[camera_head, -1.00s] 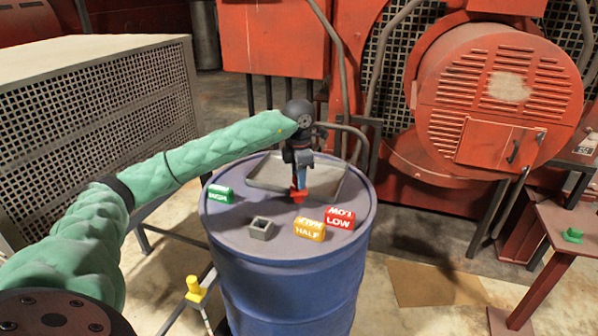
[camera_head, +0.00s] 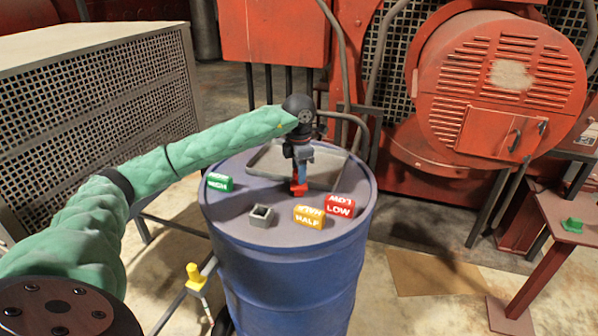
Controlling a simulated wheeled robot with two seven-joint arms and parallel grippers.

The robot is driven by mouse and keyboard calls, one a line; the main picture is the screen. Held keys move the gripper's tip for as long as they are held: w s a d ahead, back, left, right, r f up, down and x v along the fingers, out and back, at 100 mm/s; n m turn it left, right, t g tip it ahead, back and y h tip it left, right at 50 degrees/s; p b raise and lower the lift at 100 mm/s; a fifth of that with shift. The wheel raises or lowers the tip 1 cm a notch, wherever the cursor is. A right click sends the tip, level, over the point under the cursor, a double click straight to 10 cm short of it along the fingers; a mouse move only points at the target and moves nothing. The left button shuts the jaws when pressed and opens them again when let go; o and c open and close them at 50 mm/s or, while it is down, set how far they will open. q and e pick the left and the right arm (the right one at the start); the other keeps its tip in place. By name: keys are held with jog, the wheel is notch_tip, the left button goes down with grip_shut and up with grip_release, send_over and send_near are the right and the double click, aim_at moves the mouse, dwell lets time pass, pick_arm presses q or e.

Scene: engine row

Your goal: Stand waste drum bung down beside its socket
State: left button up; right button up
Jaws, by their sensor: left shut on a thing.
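The blue waste drum (camera_head: 290,275) stands in the middle with a recessed grey tray (camera_head: 262,158) in its top. My left gripper (camera_head: 299,180) points down over the drum top and is shut on a small red piece, which I take for the bung (camera_head: 299,189). The bung is at or just above the drum top; I cannot tell if it touches. The small square grey socket (camera_head: 262,215) stands on the drum top, to the left of and nearer than the bung, apart from it. My right gripper does not show.
On the drum top are a green HIGH block (camera_head: 218,182), a yellow HALF block (camera_head: 309,217) and a red LOW block (camera_head: 340,205), the last two close to the bung's right. A yellow-topped post (camera_head: 195,277) stands left of the drum. Red machinery (camera_head: 500,85) fills the back right.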

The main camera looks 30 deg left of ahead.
pick_arm(q)
jog(key=shift+f, duration=0.35)
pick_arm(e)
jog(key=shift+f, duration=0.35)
pick_arm(q)
jog(key=o, duration=1.1)
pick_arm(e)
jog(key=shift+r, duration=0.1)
pick_arm(q)
jog(key=shift+r+b, duration=0.8)
jog(key=shift+b, duration=0.1)
notch_tip(320, 180, up, 4)
jog(key=shift+r+b, duration=0.2)
jog(key=shift+b, duration=0.7)
jog(key=shift+r, duration=0.9)
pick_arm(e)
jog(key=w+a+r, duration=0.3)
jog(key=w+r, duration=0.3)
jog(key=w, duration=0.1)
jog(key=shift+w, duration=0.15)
